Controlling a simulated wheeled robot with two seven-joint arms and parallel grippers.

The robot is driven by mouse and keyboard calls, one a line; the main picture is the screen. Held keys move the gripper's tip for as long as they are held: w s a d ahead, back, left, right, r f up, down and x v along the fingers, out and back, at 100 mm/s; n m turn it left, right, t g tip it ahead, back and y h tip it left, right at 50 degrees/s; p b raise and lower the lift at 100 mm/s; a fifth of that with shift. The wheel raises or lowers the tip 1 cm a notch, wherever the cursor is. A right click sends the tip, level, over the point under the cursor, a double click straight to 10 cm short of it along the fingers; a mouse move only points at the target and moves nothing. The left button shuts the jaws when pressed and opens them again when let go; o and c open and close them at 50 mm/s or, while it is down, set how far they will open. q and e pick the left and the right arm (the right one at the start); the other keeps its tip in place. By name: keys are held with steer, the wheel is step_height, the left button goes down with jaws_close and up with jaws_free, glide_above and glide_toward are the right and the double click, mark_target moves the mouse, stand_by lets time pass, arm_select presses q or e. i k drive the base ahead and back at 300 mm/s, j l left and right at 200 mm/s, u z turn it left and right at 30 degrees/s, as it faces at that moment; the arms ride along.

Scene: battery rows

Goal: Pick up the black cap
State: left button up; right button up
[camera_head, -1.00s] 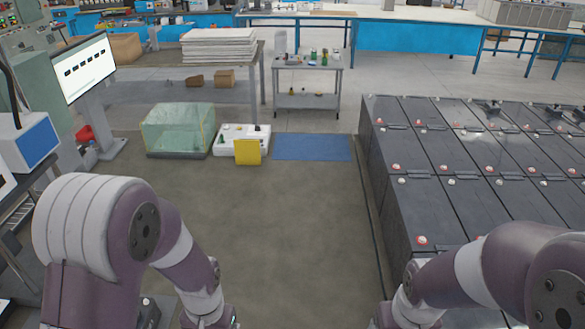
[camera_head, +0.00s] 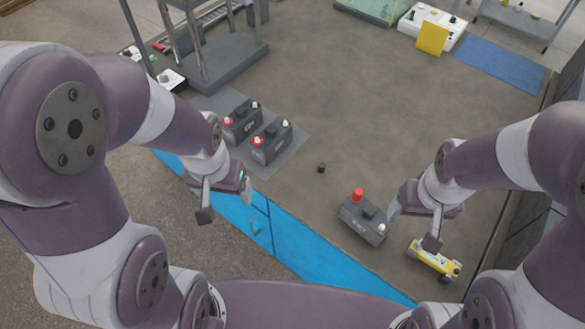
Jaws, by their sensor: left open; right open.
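My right gripper (camera_head: 413,228) is open and empty, to the right of the cap and nearer to me. Its left finger is close beside a dark battery (camera_head: 362,220) with a red cap (camera_head: 357,194) on top; I cannot tell whether they touch.
Two dark batteries (camera_head: 243,121) (camera_head: 271,144) with red and white terminals stand on a grey mat at the left. A yellow device (camera_head: 434,258) lies under my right gripper. A blue strip (camera_head: 290,255) runs along the near edge.

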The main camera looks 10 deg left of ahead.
mark_target(321, 167)
steer(key=i+j+z, duration=0.15)
steer(key=z, duration=0.35)
steer(key=j+z, duration=0.25)
steer(key=z, duration=0.2)
steer(key=i+j+z, duration=0.1)
steer(key=j+z, duration=0.2)
steer(key=z, duration=0.2)
